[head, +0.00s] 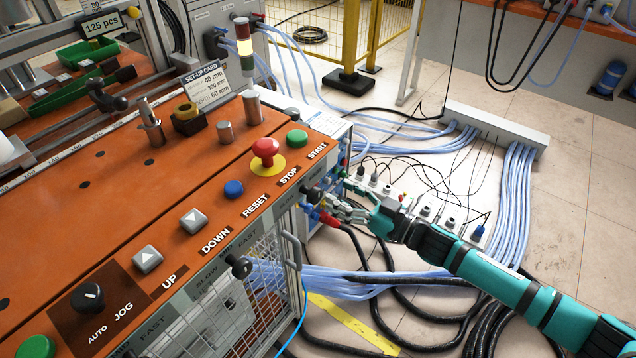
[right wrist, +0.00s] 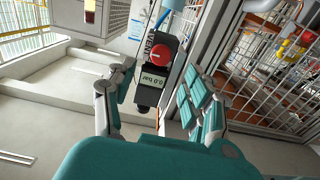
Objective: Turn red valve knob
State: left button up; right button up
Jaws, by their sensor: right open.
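The red valve knob (right wrist: 161,57) shows in the right wrist view, on top of a dark unit with a display (right wrist: 154,80) reading 0.0 bar. My right gripper (right wrist: 156,75) is open, with one finger on each side of the unit and knob. I see gaps between the fingers and the knob, and no clear contact. In the head view my right gripper (head: 336,200) is at the right side of the machine, by its coloured fittings. I cannot clearly tell the knob from those fittings there. My left gripper is out of view.
The orange machine top (head: 110,190) carries a red mushroom button (head: 265,150) and other controls. A wire-mesh cage (right wrist: 265,85) stands close on the right in the wrist view. Blue hoses (head: 400,285) and black cables lie on the floor below my right arm.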

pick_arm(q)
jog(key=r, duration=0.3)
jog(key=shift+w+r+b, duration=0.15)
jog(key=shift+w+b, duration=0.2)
pick_arm(e)
jog(key=x, duration=0.7)
grip_shut()
